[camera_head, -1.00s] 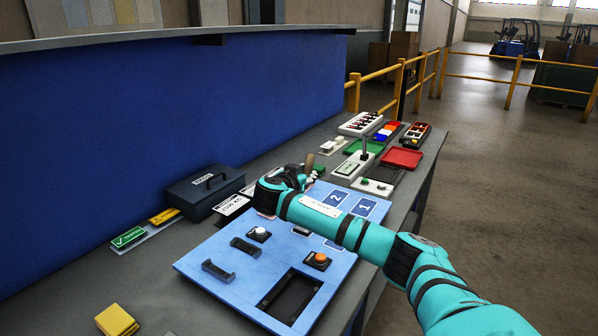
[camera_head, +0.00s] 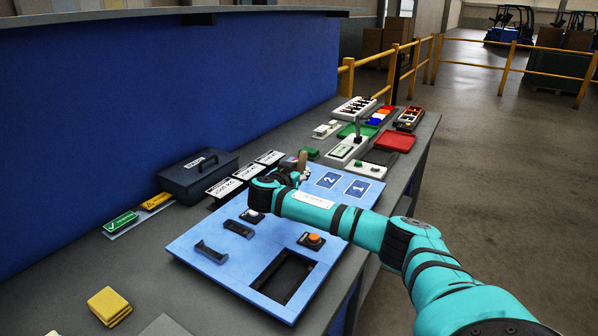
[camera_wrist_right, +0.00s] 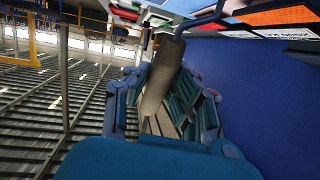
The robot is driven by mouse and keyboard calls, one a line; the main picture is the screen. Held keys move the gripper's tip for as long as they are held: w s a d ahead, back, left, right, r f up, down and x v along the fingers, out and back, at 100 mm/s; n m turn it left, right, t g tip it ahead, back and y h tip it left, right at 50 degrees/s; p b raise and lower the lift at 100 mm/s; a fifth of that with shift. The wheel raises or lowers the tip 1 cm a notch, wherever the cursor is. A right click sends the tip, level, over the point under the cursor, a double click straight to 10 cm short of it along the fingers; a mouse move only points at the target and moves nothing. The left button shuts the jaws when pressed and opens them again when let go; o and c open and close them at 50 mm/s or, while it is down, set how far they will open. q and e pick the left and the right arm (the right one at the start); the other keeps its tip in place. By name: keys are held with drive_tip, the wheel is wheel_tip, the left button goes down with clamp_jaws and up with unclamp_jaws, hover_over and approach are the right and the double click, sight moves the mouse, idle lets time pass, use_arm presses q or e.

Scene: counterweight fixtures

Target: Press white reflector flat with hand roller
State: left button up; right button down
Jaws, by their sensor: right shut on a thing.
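My right gripper (camera_head: 293,176) is over the far-left part of the blue fixture board (camera_head: 190,238). It is shut on the hand roller, whose tan handle (camera_head: 302,160) sticks up past the fingers. In the right wrist view the roller's handle (camera_wrist_right: 162,78) lies between the fingers of the gripper (camera_wrist_right: 165,100), with a thin bent metal rod leading from its end. The roller head is not clear in either view. I cannot pick out the white reflector; my arm covers part of the board. My left gripper is out of view.
A dark toolbox (camera_head: 198,175) and white label plates (camera_head: 225,187) stand behind the board. Black handles (camera_head: 211,252), an orange button (camera_head: 313,239) and a dark recess (camera_head: 285,277) are on the board. A yellow block (camera_head: 109,305) lies at front left. A red tray (camera_head: 396,141) stands farther back.

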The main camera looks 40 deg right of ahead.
drive_tip(key=shift+r, duration=0.1)
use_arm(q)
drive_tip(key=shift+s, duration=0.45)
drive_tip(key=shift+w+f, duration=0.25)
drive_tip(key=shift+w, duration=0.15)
use_arm(e)
drive_tip(key=shift+f, duration=0.3)
use_arm(q)
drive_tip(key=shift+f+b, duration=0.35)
drive_tip(key=shift+b, duration=0.2)
use_arm(e)
drive_tip(key=shift+s+a+f, duration=0.1)
drive_tip(key=shift+f, duration=0.35)
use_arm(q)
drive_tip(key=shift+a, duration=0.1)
use_arm(e)
drive_tip(key=shift+r, duration=0.1)
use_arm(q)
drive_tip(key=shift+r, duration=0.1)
use_arm(e)
drive_tip(key=shift+r, duration=0.4)
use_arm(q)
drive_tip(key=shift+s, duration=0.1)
use_arm(e)
drive_tip(key=shift+r, duration=0.1)
